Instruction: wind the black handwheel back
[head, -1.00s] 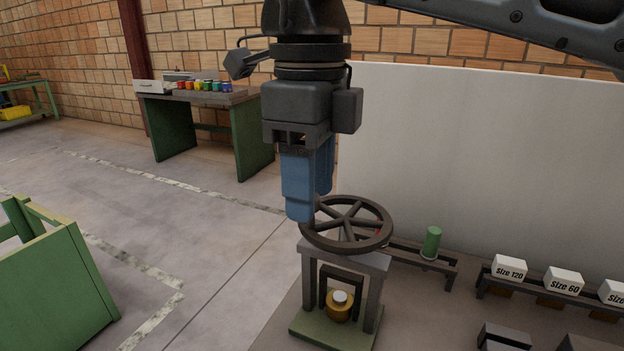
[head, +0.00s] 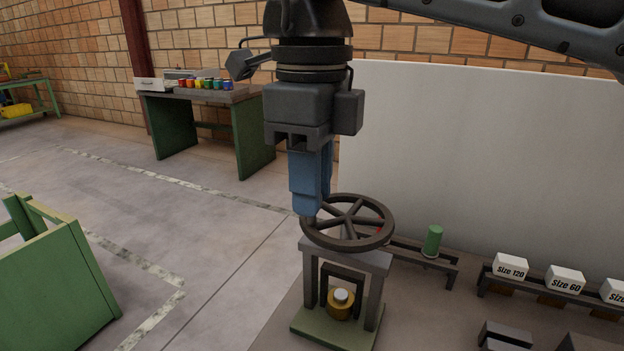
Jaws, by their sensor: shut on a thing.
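The black handwheel (head: 375,242) is a dark spoked ring lying nearly flat on top of a grey stand (head: 376,262). A small red mark shows on the right part of its rim. My gripper (head: 308,213) points straight down with blue fingers. It is shut on the handwheel at the left of the rim. The fingers hide the exact spot held, so I cannot tell whether it is the rim or a grip on it.
A brass-coloured part with a white top (head: 341,302) sits within the stand, above a green base. A green cylinder (head: 432,240) and white size-marked blocks (head: 510,267) stand on low rails to the right. A pale panel (head: 480,150) rises behind. Open floor lies left.

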